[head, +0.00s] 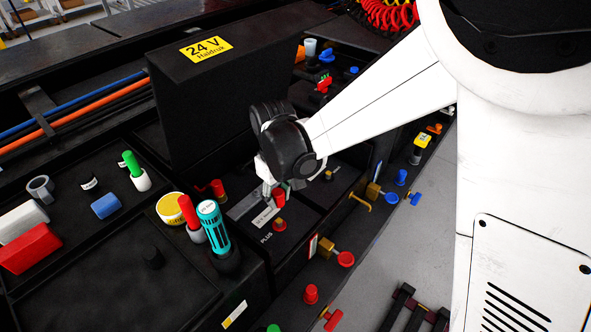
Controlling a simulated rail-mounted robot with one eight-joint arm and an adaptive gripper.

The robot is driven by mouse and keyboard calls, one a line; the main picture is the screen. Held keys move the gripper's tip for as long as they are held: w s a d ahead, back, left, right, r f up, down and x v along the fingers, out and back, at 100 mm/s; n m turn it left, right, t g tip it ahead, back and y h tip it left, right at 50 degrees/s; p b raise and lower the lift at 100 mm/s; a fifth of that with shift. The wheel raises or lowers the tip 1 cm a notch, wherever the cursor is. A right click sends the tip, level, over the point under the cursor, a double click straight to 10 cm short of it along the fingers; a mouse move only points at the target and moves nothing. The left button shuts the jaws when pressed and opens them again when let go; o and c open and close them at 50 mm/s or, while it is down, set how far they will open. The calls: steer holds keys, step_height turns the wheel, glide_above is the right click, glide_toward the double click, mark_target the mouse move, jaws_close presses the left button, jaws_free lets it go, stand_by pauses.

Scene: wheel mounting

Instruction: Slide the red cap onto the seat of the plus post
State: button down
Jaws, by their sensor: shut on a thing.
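My gripper (274,188) points down over the black box with the PLUS label, in the middle of the head view. It is shut on the red cap (279,195), which shows just below the fingers; the gripper hides its upper part. The plus post (280,223), a small brass-coloured stub with red at its base, stands next to the PLUS lettering, below the cap in the picture. The cap appears apart from the post; its exact height cannot be told.
A tall black panel with a yellow 24 V label (206,48) stands behind my gripper. A second small post (328,175) stands to its right. A teal cylindrical tool (212,224) and a red-handled tool (188,213) stand upright at left. A red knob (345,259) sits in front.

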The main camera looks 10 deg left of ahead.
mark_target(279, 221)
steer(key=shift+s+a+f, duration=0.15)
steer(key=shift+s, duration=0.05)
steer(key=shift+n, duration=0.3)
steer(key=shift+n, duration=0.3)
steer(key=shift+f+b, duration=0.3)
steer(key=shift+b, duration=0.25)
steer(key=shift+f+b, duration=2.15)
steer(key=shift+f, duration=0.45)
steer(key=shift+f+b, duration=1.55)
steer(key=shift+f, duration=0.15)
steer(key=c, duration=1.4)
jaws_free()
